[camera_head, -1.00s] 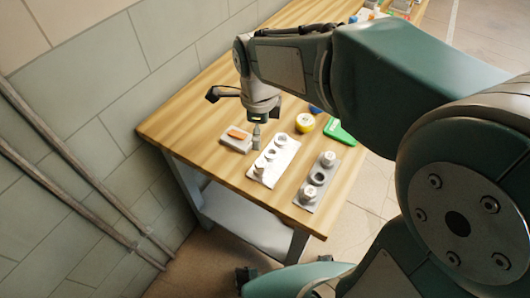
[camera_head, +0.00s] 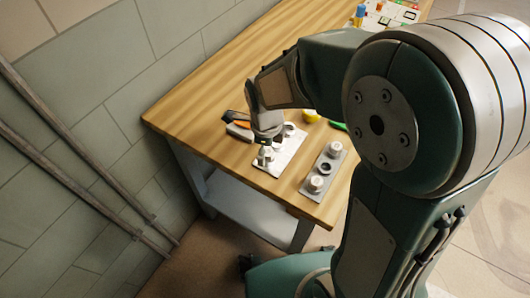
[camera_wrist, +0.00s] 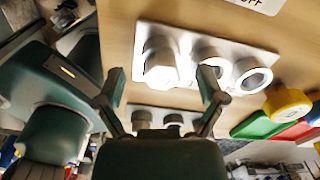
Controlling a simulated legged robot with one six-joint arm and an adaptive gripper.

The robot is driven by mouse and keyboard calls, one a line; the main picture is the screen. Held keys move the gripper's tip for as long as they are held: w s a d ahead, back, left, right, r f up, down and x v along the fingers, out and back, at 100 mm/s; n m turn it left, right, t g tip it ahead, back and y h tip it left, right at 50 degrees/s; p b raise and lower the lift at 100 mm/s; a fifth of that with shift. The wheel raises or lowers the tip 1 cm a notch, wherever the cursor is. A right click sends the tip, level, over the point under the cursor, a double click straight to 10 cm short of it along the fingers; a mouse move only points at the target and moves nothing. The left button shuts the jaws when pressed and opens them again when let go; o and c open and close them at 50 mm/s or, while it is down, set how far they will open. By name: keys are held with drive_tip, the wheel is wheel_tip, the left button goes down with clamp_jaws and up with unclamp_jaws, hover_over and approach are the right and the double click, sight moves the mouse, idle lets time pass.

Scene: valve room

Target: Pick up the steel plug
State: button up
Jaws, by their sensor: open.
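A pale metal hex plug (camera_wrist: 160,62) stands at one end of a bright plate (camera_wrist: 185,30) in the wrist view. Two ring-shaped fittings, a middle one (camera_wrist: 211,62) and an end one (camera_wrist: 251,75), sit beside it in a row. My gripper (camera_wrist: 161,88) is open, with its fingers apart to the left and right of the plug in the picture. Whether they touch it cannot be told. In the head view my gripper (camera_head: 266,140) is low over the near end of the bright plate (camera_head: 284,156), partly hiding its fittings.
A grey plate (camera_head: 334,153) with two round plugs and a ring lies to the right. A grey box with an orange part (camera_head: 238,128), a yellow round object (camera_head: 310,116) and a green object (camera_head: 338,126) are nearby. The wooden table's (camera_head: 200,110) far left is clear.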

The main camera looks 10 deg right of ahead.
drive_tip(key=shift+d+f, duration=0.2)
drive_tip(key=shift+d, duration=0.2)
drive_tip(key=shift+a, duration=0.25)
clamp_jaws()
wheel_tip(320, 180, up, 4)
drive_tip(key=shift+s+d+f, duration=0.1)
drive_tip(key=shift+s+d, duration=0.05)
drive_tip(key=s+d+r, duration=0.7)
drive_tip(key=s+r, duration=0.2)
drive_tip(key=s, duration=0.2)
drive_tip(key=shift+d, duration=0.25)
approach(268, 152)
drive_tip(key=shift+s+d+f, duration=0.15)
drive_tip(key=shift+s+f, duration=0.05)
drive_tip(key=shift+f, duration=0.75)
drive_tip(key=shift+s+d+f, duration=0.15)
drive_tip(key=shift+s+f, duration=0.1)
drive_tip(key=shift+f, duration=0.65)
drive_tip(key=shift+s+d+f, duration=0.15)
drive_tip(key=shift+s+f, duration=0.05)
drive_tip(key=shift+f, duration=0.75)
idle(1.8)
